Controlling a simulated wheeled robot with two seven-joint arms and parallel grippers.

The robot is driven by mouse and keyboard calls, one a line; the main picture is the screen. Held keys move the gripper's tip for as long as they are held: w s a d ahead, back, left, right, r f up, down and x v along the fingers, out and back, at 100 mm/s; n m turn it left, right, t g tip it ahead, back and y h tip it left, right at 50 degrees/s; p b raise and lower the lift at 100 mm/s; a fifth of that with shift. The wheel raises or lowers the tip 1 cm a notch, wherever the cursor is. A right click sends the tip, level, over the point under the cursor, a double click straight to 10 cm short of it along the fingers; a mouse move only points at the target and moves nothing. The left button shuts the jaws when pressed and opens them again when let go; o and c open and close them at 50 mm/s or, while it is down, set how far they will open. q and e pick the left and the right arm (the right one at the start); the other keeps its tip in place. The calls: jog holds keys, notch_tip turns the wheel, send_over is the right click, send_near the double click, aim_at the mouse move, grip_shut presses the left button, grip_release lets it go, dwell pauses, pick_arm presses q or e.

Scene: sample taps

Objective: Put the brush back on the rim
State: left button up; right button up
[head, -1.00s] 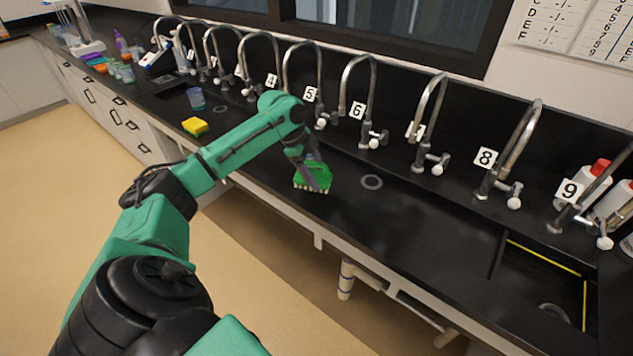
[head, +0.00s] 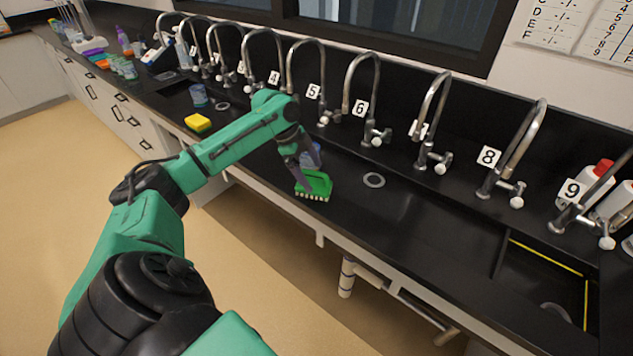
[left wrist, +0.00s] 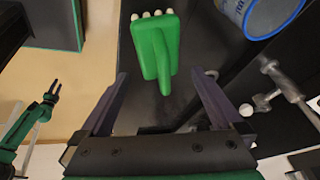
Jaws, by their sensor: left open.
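The green brush (head: 315,183) with pale bristles rests on the black counter, its bristles toward the front edge. In the left wrist view the brush (left wrist: 153,48) lies beyond my fingertips, its narrow handle pointing back between them. My left gripper (head: 305,172) is open and empty just behind and above the brush; its two fingers also show spread in the left wrist view (left wrist: 160,75). My right gripper (left wrist: 51,90) shows small at the left of that view, its fingers apart. A black sink with a yellow-lined rim (head: 545,256) is at the right.
A grey ring (head: 374,180) lies on the counter right of the brush. Numbered taps line the back. A yellow sponge (head: 198,122) is to the left. The counter between ring and sink is clear.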

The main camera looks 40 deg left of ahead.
pick_arm(q)
jog(key=v, duration=0.7)
jog(key=shift+r+b, duration=0.35)
jog(key=shift+b, duration=0.1)
jog(key=shift+s+a, duration=0.1)
